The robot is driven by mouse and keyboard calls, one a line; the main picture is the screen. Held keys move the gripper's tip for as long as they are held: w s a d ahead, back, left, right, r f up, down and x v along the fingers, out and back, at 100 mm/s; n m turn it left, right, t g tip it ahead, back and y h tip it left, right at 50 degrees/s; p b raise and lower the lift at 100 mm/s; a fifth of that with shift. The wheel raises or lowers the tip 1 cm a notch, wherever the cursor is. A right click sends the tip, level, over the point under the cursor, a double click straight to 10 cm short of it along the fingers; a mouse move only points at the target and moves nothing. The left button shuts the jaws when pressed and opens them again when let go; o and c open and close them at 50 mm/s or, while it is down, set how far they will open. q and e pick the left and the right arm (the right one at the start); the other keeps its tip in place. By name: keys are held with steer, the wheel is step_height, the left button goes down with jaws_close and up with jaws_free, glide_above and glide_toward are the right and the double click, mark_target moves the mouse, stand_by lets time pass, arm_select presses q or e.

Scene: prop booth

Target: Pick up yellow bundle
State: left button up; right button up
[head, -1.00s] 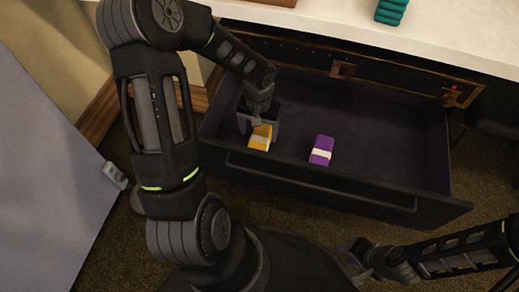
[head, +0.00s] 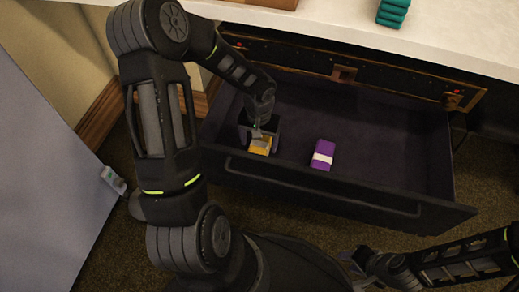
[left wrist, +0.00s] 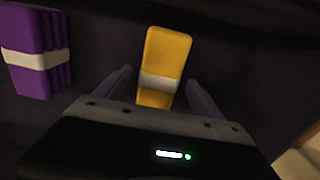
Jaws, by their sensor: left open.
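The yellow bundle (head: 260,146), with a pale band round its middle, lies in the open dark drawer near its left front corner. It also shows in the left wrist view (left wrist: 168,55), where its lower part lies between my two fingers. My left gripper (head: 259,138) is over the bundle inside the drawer, open, with one finger on each side of it and a gap to each. In the left wrist view my left gripper (left wrist: 158,92) covers the bundle's near end. My right gripper (head: 352,258) is at the bottom of the head view, outside the drawer; its fingers are unclear.
A purple bundle (head: 322,154) with a white band lies to the right in the same drawer (head: 390,135). The drawer's front wall and left wall stand close to my left gripper. Teal stacked items (head: 392,12) sit on the pale top above.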

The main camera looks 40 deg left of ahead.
arm_select(q)
step_height(320, 180, down, 4)
steer(key=shift+f+b, duration=0.15)
steer(key=shift+b, duration=0.65)
steer(key=c, duration=1.7)
